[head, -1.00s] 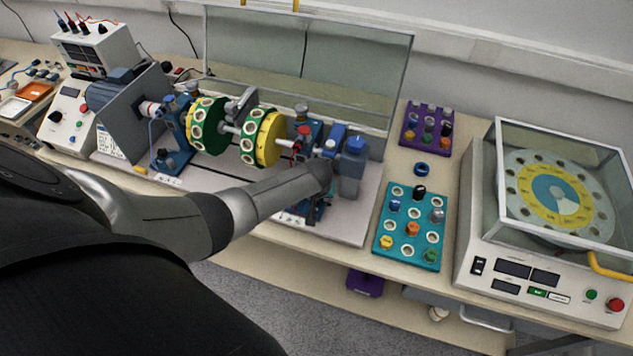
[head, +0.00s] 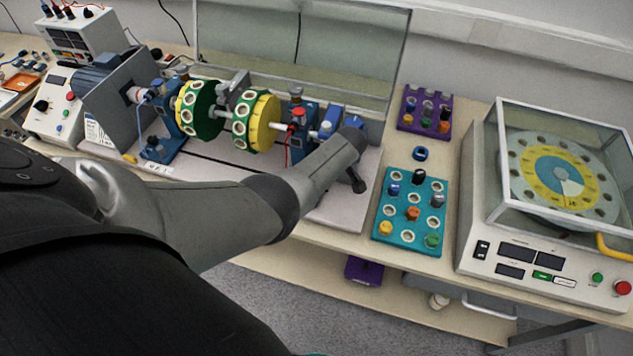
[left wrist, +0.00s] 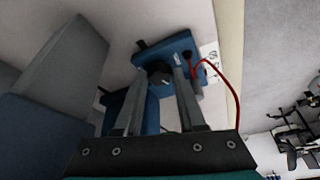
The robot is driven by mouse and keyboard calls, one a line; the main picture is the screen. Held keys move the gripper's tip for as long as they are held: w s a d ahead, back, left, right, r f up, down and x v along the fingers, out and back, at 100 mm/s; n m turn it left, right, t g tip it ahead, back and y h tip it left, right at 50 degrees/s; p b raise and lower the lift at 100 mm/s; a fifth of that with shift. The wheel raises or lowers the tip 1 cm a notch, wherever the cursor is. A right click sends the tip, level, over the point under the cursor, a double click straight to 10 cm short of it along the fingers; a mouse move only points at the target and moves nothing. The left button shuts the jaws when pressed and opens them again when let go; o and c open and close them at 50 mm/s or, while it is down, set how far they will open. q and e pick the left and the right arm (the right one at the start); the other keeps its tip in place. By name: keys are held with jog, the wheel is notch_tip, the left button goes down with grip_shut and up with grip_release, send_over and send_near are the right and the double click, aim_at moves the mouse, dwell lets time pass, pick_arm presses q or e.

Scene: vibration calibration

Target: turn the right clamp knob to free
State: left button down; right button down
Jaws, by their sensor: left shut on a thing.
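The right clamp knob (left wrist: 159,76) is a round black knob on a blue foot (left wrist: 178,50) in the left wrist view. My left gripper (left wrist: 160,72) has one finger on each side of it and is shut on it. In the head view my left arm covers the knob and the gripper's fingers. The right blue bearing stand (head: 302,115), with a red cap, rises behind my arm. My right gripper is in neither view.
A shaft with two green and yellow discs (head: 256,122) lies left of the right stand. A clear guard (head: 345,55) stands behind. A teal tray (head: 410,235) of knobs and weights and a glass-covered dial machine (head: 535,270) are to the right. A red wire (left wrist: 232,85) curves beside the foot.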

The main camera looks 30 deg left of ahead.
pick_arm(q)
jog(key=shift+w+a+n+g+b, duration=0.1)
jog(key=shift+n+g+b, duration=0.3)
jog(key=shift+n+b, duration=0.55)
jog(key=shift+n, duration=0.35)
jog(key=shift+c, duration=2.4)
grip_release()
jog(key=p+v, duration=0.4)
jog(key=v, duration=1.1)
jog(key=shift+r, duration=0.1)
